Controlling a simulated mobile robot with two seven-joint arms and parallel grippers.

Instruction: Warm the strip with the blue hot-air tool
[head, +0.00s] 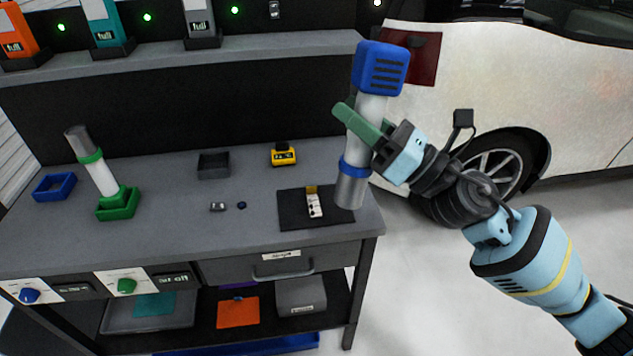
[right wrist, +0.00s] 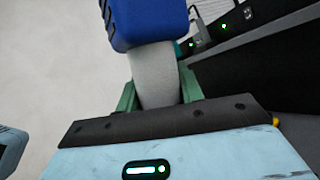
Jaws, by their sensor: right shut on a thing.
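The blue hot-air tool (head: 378,70) has a blue ribbed cap on top, a white body, a blue ring and a grey nozzle pointing down. My right gripper (head: 366,122) is shut on its white body and holds it in the air near the bench's right end. The tool's cap and body also show in the right wrist view (right wrist: 155,70), between the green fingers. A small white strip (head: 314,203) with dark marks and a yellow end lies on a dark mat (head: 290,212). The nozzle is to the right of the strip and above it. My left gripper is not in view.
A green-ringed tool (head: 99,176) stands in a green holder at the left; an empty blue holder (head: 54,187) is beside it. A yellow device (head: 284,155), a dark tray (head: 213,165) and small parts lie on the bench. A white car (head: 560,70) stands at the right.

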